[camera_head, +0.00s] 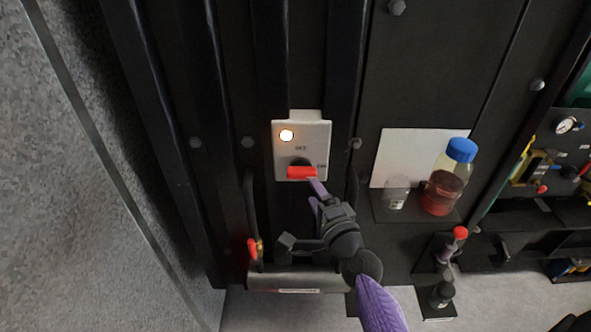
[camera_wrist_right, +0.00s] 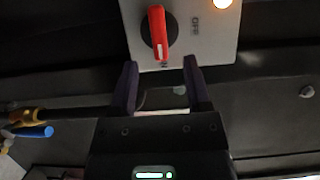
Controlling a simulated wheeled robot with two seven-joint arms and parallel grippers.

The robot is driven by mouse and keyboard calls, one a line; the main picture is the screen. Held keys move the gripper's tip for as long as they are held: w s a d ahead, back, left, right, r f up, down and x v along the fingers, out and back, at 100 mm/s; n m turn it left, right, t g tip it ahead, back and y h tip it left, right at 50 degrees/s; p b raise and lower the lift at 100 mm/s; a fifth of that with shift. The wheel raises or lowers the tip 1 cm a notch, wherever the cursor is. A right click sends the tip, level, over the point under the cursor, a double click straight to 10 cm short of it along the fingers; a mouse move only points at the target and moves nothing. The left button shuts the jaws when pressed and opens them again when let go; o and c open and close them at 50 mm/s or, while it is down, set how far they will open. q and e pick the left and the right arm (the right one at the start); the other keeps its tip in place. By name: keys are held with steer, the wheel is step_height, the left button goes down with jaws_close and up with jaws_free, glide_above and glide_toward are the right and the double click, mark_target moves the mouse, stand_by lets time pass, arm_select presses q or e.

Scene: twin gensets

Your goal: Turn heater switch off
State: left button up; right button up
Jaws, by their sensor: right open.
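The heater switch is a red rotary handle (camera_head: 301,172) on a light grey plate (camera_head: 313,136) fixed to a dark panel. A lit orange-white lamp (camera_head: 286,135) is at the plate's upper left. In the right wrist view the red handle (camera_wrist_right: 157,32) sits on a black round base and points toward the ON mark; the OFF mark (camera_wrist_right: 195,25) is to its right, by the glowing lamp (camera_wrist_right: 222,3). My right gripper (camera_wrist_right: 160,75) is open, its two purple fingers just short of the handle, one to each side. It also shows just below the switch in the head view (camera_head: 316,190). My left gripper is not in view.
A bottle with a blue cap (camera_head: 443,178) and a small clear cup (camera_head: 396,192) stand on a shelf to the right. A red-handled valve (camera_head: 253,249) and a horizontal cylinder (camera_head: 298,279) are below left. A red-knobbed lever (camera_head: 459,234) is at lower right.

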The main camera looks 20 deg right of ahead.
mark_target(303, 178)
steer(key=w, duration=0.6)
steer(key=shift+w+d+b, duration=0.15)
steer(key=shift+w+b, duration=0.2)
steer(key=shift+c, duration=0.3)
jaws_close()
